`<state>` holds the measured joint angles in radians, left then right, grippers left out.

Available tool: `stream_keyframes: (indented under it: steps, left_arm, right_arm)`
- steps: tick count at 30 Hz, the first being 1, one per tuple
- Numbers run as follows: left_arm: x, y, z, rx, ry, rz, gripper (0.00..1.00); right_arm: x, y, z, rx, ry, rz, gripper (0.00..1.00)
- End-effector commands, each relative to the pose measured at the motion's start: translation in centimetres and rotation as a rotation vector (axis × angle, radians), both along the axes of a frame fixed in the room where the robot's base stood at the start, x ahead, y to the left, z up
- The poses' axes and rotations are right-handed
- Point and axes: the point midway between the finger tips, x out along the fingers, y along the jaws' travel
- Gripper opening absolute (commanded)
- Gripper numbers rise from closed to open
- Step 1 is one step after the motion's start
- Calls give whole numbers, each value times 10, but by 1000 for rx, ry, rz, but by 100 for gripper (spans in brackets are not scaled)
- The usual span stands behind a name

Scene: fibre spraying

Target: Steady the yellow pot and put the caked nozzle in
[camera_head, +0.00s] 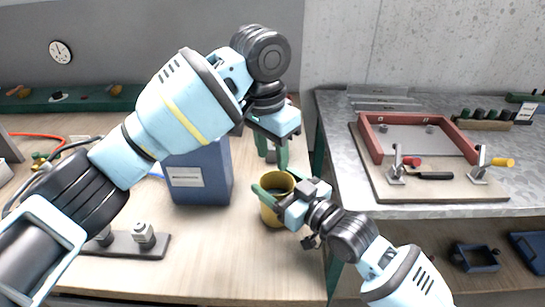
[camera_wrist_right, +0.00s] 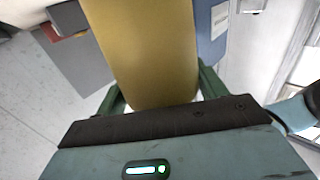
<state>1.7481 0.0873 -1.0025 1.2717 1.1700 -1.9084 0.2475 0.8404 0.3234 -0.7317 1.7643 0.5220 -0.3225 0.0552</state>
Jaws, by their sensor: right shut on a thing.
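The yellow pot (camera_head: 270,214) stands upright on the wooden bench. In the right wrist view, the pot's yellow side (camera_wrist_right: 145,50) fills the space between the green fingers. My left gripper (camera_head: 272,155) points down just above and behind the pot, its green fingers apart. Something small and grey shows between or behind them; I cannot tell what. I cannot identify the caked nozzle with certainty.
A blue box (camera_head: 199,175) with a label stands left of the pot. A dark bar (camera_head: 120,246) with two whitish pieces lies at the front left. A red-framed tray (camera_head: 420,143) with clamps is on the metal table at right. A gap separates the bench and table.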

Motion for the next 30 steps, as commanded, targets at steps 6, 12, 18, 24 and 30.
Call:
stream_keyframes:
  steps: [6, 12, 18, 24, 30]
  left_arm:
    - [0, 0, 0, 0, 0, 0, 40]
    - [0, 0, 0, -1, -1, 0, 40]
    - [0, 0, 0, -1, -1, 0, 40]
    - [0, 0, 0, -1, -1, 0, 40]
    - [0, 0, 0, -1, -1, 0, 40]
  right_arm:
    - [0, 0, 1, 1, -3, 0, 76]
    - [0, 0, 1, 1, -2, 0, 96]
    - [0, 0, 0, 0, -1, 0, 96]
    - [-8, -10, 0, -1, -1, -1, 96]
    - [-34, -35, -1, -2, -1, -1, 96]
